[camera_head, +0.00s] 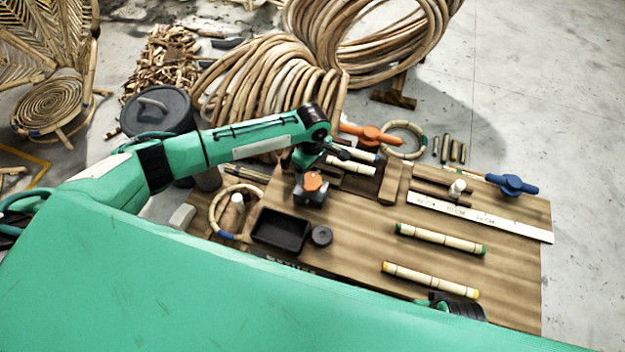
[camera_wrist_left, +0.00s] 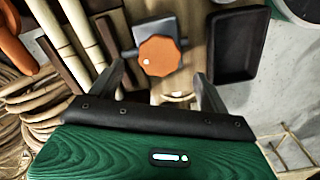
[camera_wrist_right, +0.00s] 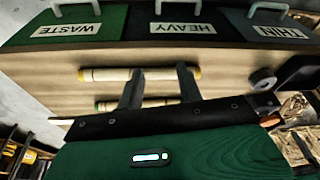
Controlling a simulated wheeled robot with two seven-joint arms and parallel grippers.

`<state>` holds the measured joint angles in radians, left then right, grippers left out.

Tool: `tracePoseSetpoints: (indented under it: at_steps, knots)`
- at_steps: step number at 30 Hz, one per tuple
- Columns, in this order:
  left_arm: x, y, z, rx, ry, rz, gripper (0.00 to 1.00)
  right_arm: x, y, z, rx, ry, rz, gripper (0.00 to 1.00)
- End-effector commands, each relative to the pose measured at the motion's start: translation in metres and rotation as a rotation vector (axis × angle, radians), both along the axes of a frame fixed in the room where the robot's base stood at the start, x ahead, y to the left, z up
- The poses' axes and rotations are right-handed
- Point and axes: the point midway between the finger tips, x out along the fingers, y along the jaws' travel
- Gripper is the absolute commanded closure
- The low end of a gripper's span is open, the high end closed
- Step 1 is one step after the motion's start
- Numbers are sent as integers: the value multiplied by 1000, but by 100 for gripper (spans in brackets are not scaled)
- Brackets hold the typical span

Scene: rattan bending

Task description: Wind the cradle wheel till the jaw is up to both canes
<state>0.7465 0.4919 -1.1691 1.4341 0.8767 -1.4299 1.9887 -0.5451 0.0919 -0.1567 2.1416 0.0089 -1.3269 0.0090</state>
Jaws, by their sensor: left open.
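The orange cradle wheel (camera_head: 313,182) sits on a dark block near the left end of the bench. In the left wrist view the wheel (camera_wrist_left: 160,57) lies between and beyond the fingertips of my left gripper (camera_wrist_left: 160,72), which is open and empty. Two pale canes (camera_wrist_left: 86,38) (camera_wrist_left: 52,28) lie side by side in the cradle, beside dark brown wooden bars (camera_wrist_left: 106,38). I cannot tell which bar is the jaw or whether it touches the canes. In the head view my left gripper (camera_head: 338,154) hovers by the canes. My right gripper (camera_wrist_right: 160,70) is open and empty.
A yellow-ended cane (camera_head: 430,280) and a green-ended cane (camera_head: 440,239) lie on the bench's right part. A black tray (camera_head: 281,233), a ring (camera_head: 222,232), an orange clamp (camera_head: 370,135), a blue clamp (camera_head: 511,185) and a ruler (camera_head: 480,216) surround the work area.

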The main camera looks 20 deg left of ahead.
Motion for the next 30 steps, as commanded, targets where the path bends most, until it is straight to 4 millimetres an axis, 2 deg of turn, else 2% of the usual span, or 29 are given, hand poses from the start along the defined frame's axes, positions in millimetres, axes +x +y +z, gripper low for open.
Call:
tracePoseSetpoints:
  at_steps: [1, 3, 9, 14, 22, 23, 29, 30]
  knots:
    - [0, 0, -13, 2, 1, 0, 21, 0, 0, 2, 1, -7, 0, 64]
    - [0, 0, -27, 2, 1, 0, 21, 0, 0, 8, 1, -13, 0, 64]
    - [0, 0, -54, 1, 0, -2, 21, 0, -1, 22, 4, -28, -1, 64]
    - [0, 0, -62, -1, -2, -2, 21, -1, -1, 28, 5, -32, -1, 64]
    - [0, 0, -63, 0, -1, -2, 21, -1, -1, 29, 5, -33, -1, 64]
    - [0, 0, -63, 0, -1, -2, 25, -1, -1, 29, 5, -33, -1, 64]
    - [0, 0, -63, 0, -1, -2, 64, -1, -1, 28, 4, -33, 0, 64]
    - [0, 0, -63, 0, -1, -2, 66, -1, -1, 28, 4, -33, 0, 64]
